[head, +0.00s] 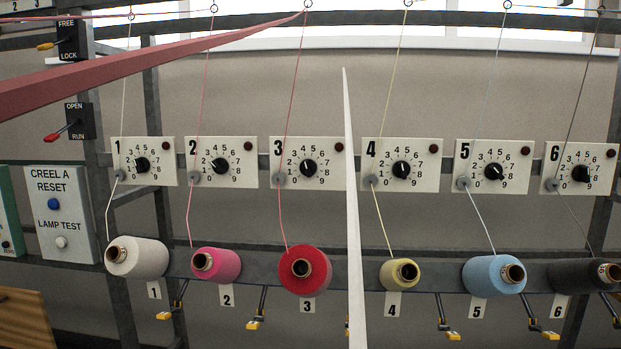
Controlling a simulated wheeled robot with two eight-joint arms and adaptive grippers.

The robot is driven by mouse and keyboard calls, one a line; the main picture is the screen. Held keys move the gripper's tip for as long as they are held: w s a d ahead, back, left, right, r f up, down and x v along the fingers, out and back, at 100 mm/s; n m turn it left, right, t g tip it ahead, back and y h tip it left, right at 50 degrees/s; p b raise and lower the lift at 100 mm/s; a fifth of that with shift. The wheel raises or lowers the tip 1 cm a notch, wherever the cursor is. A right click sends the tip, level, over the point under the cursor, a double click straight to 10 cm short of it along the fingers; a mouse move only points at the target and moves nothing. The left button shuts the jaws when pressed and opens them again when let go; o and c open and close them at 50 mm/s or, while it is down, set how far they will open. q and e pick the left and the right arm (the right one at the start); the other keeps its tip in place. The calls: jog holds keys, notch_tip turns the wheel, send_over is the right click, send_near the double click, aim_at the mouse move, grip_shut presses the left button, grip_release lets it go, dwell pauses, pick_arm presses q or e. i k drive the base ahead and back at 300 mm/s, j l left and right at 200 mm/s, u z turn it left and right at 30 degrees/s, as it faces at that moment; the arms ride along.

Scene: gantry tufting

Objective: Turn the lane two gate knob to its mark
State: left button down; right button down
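The lane two panel (205,148) is a white plate marked 2 on the frame rail, left of centre in the head view. Its gate knob (221,166) is a round black dial inside a printed scale from 0 to 9. The knob's pale pointer line seems to lean to the upper left, near 3, but it is small. I cannot make out a separate target mark. A dark red lamp (250,146) sits at the panel's upper right. A grey yarn guide (194,180) sits at its lower left. Neither of my grippers shows.
Similar panels, such as lane one (142,160) and lane three (308,162), flank it. Yarn cones, including a pink one (228,266), sit below with yellow-tipped levers. A pink strand (130,65) and a white strip (352,200) cross close to the camera. A reset box (62,215) stands left.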

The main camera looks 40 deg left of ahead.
aim_at(220, 166)
jog(key=u, duration=1.95)
